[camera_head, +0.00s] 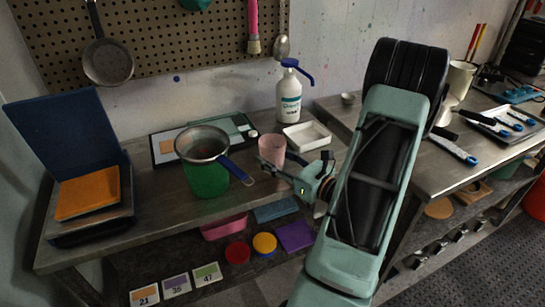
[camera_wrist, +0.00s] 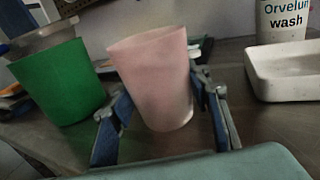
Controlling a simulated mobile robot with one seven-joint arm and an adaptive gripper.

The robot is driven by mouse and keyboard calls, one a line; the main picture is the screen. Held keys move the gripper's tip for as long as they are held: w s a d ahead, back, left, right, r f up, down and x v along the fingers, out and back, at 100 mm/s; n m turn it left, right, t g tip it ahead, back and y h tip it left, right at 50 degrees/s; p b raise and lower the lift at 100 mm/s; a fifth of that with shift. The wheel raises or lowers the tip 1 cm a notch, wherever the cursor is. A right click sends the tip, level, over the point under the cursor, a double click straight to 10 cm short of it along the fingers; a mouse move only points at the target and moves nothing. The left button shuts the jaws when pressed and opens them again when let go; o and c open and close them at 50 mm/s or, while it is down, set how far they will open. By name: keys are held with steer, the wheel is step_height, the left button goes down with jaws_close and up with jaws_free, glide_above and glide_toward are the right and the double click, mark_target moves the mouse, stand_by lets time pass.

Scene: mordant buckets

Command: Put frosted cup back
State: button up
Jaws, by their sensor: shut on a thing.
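The frosted cup (camera_head: 271,151) is pale pink and translucent, near the front middle of the left bench in the head view. It also shows large in the wrist view (camera_wrist: 157,80), tilted slightly in that picture. My gripper (camera_head: 268,167) is shut on the cup, with one blue-and-grey finger on each side of it; in the wrist view the fingers (camera_wrist: 165,112) flank its lower half. The cup's base is close to the bench top; I cannot tell whether it touches.
A green bucket (camera_head: 205,180) with a blue-handled strainer (camera_head: 203,143) on top stands left of the cup. A white tray (camera_head: 306,136) and a wash bottle (camera_head: 289,95) stand behind, to the right. Bare bench (camera_head: 150,205) shows in front.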

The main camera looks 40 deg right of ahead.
steer(key=shift+f, duration=0.25)
steer(key=o, duration=1.3)
steer(key=shift+r, duration=0.1)
steer(key=shift+r, duration=0.2)
steer(key=s+d, duration=0.2)
steer(key=s, duration=1)
steer(key=shift+w, duration=0.1)
